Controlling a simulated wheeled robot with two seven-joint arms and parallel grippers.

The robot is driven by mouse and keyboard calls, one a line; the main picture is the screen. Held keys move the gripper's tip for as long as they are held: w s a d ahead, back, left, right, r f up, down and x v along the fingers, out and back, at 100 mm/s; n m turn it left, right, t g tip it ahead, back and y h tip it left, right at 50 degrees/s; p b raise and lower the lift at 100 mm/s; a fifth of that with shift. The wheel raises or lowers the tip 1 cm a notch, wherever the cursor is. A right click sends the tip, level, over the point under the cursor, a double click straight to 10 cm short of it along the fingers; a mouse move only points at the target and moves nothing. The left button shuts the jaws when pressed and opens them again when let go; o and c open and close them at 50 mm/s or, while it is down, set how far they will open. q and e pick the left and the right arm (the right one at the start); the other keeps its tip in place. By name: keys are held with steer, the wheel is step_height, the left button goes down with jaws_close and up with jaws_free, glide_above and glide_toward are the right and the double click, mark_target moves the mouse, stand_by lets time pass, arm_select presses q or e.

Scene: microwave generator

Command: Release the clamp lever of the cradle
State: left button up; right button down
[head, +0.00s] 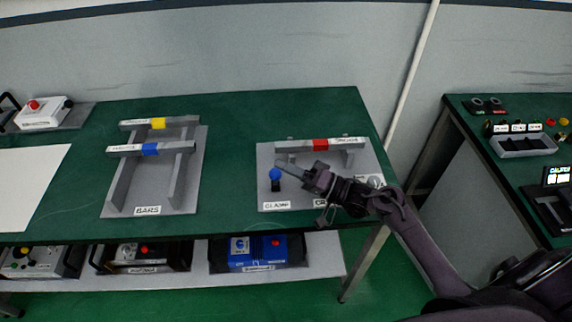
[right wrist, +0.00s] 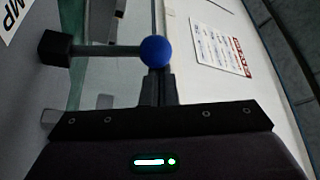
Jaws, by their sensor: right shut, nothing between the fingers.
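The clamp lever has a blue ball knob (head: 275,174) on a short dark base, behind the CLAMP label (head: 277,205) on the cradle's grey plate (head: 264,160). The lever's rod runs left from the knob to a black block (right wrist: 55,48). My left gripper is not in view.
My right forearm covers the cradle's front right. A second table (head: 465,110) stands at right. Green table is free between rack and cradle.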

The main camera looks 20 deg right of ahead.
steer(key=b+v, duration=0.2)
steer(key=v, duration=0.4)
steer(key=shift+s+d+f, duration=0.2)
steer(key=shift+s+d, duration=0.35)
steer(key=shift+d, duration=0.1)
steer(key=shift+s, duration=0.1)
